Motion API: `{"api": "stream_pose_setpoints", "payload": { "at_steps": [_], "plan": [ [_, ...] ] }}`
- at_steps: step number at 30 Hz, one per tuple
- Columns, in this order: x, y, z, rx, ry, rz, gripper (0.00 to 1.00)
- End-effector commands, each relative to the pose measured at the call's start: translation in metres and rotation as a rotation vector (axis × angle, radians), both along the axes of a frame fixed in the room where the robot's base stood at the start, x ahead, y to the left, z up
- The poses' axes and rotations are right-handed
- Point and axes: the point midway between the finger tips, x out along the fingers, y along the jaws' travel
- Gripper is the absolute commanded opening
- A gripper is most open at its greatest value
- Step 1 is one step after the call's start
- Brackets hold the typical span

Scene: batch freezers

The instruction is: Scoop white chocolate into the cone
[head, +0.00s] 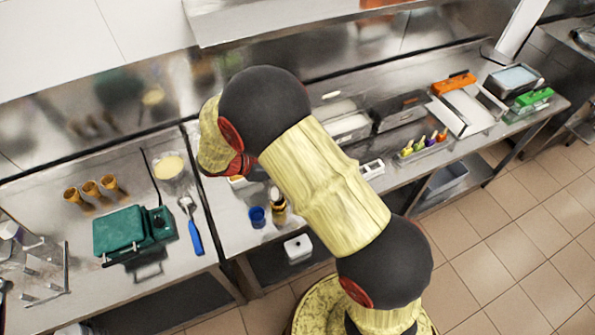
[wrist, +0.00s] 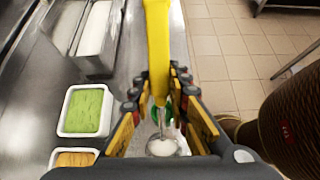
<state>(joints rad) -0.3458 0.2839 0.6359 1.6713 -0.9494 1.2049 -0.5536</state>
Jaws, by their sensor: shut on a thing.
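My gripper (wrist: 160,82) is shut on a yellow-handled utensil (wrist: 157,40) in the wrist view. The handle runs up past the fingertips to the top of the picture. A round metal part with white in it (wrist: 163,147) shows low between the fingers; I cannot tell whether it is the utensil's bowl or a separate thing. In the head view my arm hides the gripper and utensil. Several cones (head: 90,188) stand on the left counter. I cannot identify the white chocolate for certain.
A green tub (wrist: 86,110) and an orange tub (wrist: 75,158) sit on the counter in the wrist view. In the head view, a green waffle iron (head: 122,230), a blue-handled spatula (head: 194,232), a cream-filled container (head: 169,167) and a blue cup (head: 257,216) stand on the left.

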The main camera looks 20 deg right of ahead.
Motion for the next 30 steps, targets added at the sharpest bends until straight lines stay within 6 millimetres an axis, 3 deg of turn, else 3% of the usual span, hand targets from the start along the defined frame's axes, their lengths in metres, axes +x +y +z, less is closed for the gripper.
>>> {"api": "stream_pose_setpoints", "payload": {
  "at_steps": [12, 30],
  "plan": [
    [0.0, 0.033, 0.008, -0.269, 0.002, 0.002, 0.0],
    [-0.001, 0.04, 0.013, -0.336, 0.002, 0.0, 0.0]
  ]
}}
